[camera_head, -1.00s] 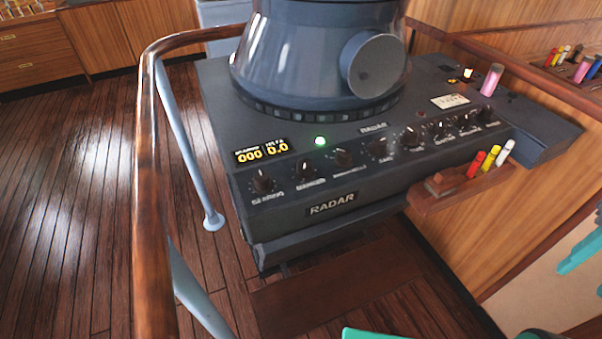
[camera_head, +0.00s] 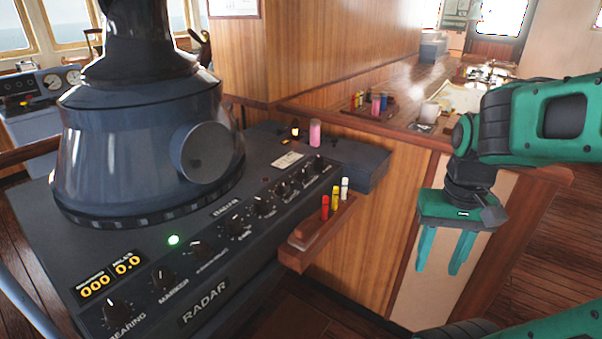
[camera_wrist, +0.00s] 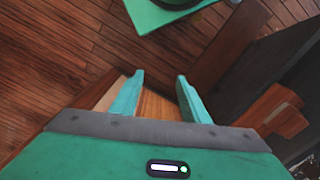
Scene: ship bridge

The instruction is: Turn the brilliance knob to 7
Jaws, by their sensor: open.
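The radar console (camera_head: 120,240) stands at the left in the head view, with a row of dark knobs with white pointers along its front edge. The bearing knob (camera_head: 116,309) and marker knob (camera_head: 163,279) have readable labels. The third knob (camera_head: 198,248) has a longer label that I cannot read surely; it may be the brilliance knob. Its setting is too small to read. My gripper (camera_head: 438,270) is open and empty, pointing down, well right of the console and apart from every knob. It also shows in the wrist view (camera_wrist: 160,77), above floor and wood panelling.
A wooden pen holder (camera_head: 318,233) with red, yellow and white markers juts out at the console's right front. A wood-panelled counter (camera_head: 385,180) stands behind my gripper. A large dark hood (camera_head: 140,140) rises from the console. A green lamp (camera_head: 173,240) is lit.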

